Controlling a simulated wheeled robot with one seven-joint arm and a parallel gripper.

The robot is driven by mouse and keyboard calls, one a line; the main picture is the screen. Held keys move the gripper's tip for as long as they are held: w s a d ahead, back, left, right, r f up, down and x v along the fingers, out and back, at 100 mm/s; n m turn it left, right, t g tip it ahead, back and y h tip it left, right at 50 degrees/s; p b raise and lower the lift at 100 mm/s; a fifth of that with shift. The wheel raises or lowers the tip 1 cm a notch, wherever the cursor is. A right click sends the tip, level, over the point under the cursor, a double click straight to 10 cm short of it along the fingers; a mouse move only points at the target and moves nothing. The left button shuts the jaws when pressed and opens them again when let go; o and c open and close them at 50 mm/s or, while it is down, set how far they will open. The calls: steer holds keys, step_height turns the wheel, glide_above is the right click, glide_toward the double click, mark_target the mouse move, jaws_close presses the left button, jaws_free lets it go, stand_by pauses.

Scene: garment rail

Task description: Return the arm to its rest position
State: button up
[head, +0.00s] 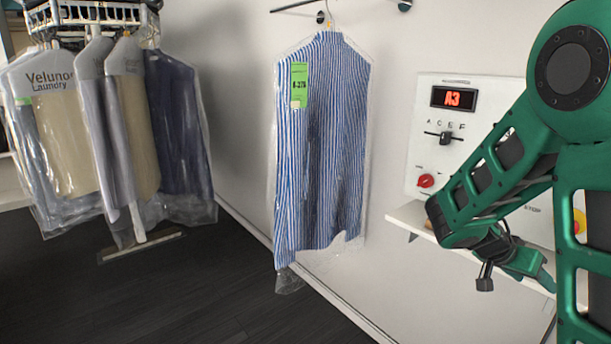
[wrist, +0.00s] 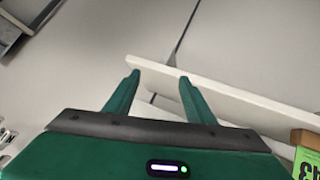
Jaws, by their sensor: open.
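My green arm is folded at the right of the head view, in front of the wall panel. My gripper (wrist: 158,78) shows in the wrist view with its two green fingers apart and nothing between them. In the head view the gripper (head: 530,268) hangs low beside the white shelf (head: 404,217), partly hidden by my own arm links. In the wrist view the shelf edge (wrist: 235,97) runs just beyond the fingertips; I cannot tell whether they touch it.
A bagged blue-striped shirt (head: 325,150) with a green tag (head: 299,85) hangs on a wall rod. Bagged garments (head: 135,130) hang on a rack at left. The control panel (head: 428,155) reads A3. A green label (wrist: 306,163) shows at the wrist view's right. The dark floor (head: 225,290) is clear.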

steer(key=s+a+r+n+y, duration=0.1)
steer(key=s+a+y, duration=0.4)
steer(key=s, duration=0.7)
steer(key=s+a+r+n+g+y, duration=0.1)
steer(key=s+a+n+y, duration=0.3)
steer(key=s, duration=0.8)
steer(key=a+y, duration=0.1)
steer(key=a, duration=0.1)
steer(key=shift+a+n, duration=0.3)
steer(key=shift+a, duration=0.1)
